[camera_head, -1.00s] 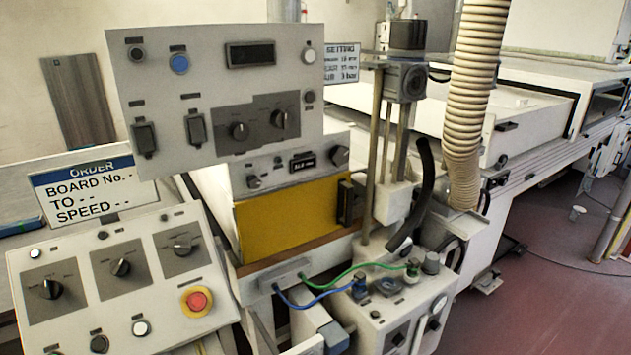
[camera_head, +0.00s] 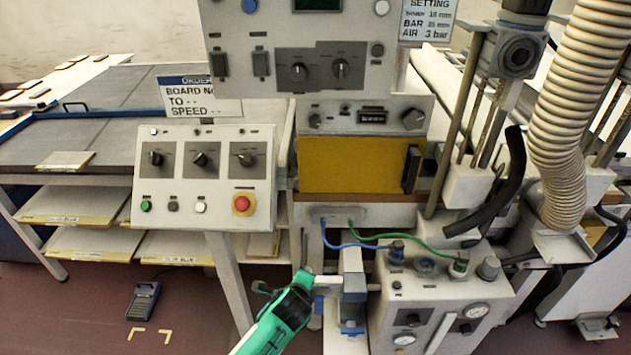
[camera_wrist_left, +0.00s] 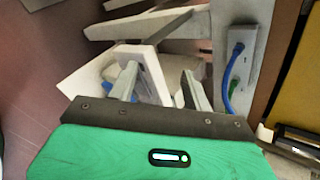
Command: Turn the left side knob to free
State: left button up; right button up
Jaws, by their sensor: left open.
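A low panel above the yellow front (camera_head: 350,166) carries a dark knob (camera_head: 316,120) at its left end and a larger dark knob (camera_head: 413,119) at its right end. No label shows which is the left side knob, and their settings are too small to read. My left gripper (camera_head: 320,284) is low in front of the machine, below and apart from these knobs. The knobs do not show there. My right gripper is out of view.
A slanted console (camera_head: 205,175) with several knobs and a red stop button (camera_head: 242,204) stands left. A white box (camera_head: 440,295) with gauges, blue and green cables, is right of my gripper. A ribbed hose (camera_head: 570,110) hangs farther right. A foot pedal (camera_head: 143,300) lies on the floor.

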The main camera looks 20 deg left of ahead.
pick_arm(q)
jog(key=w+d+r+m+t+y+p, duration=0.1)
jog(key=w+r+m+t, duration=0.2)
jog(key=r, duration=0.7)
jog(key=w+r+m+t, duration=0.1)
jog(key=w+r+m, duration=0.25)
jog(key=r, duration=0.75)
jog(key=m+t+y, duration=0.2)
jog(key=m+t, duration=0.1)
jog(key=m, duration=0.3)
send_near(315, 125)
jog(key=p+x, duration=0.3)
jog(key=x, duration=0.5)
jog(key=shift+w+a+p, duration=0.15)
jog(key=shift+w+p, duration=0.15)
jog(key=shift+w, duration=0.2)
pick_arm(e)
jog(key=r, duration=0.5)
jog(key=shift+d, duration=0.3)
pick_arm(q)
jog(key=c, duration=1)
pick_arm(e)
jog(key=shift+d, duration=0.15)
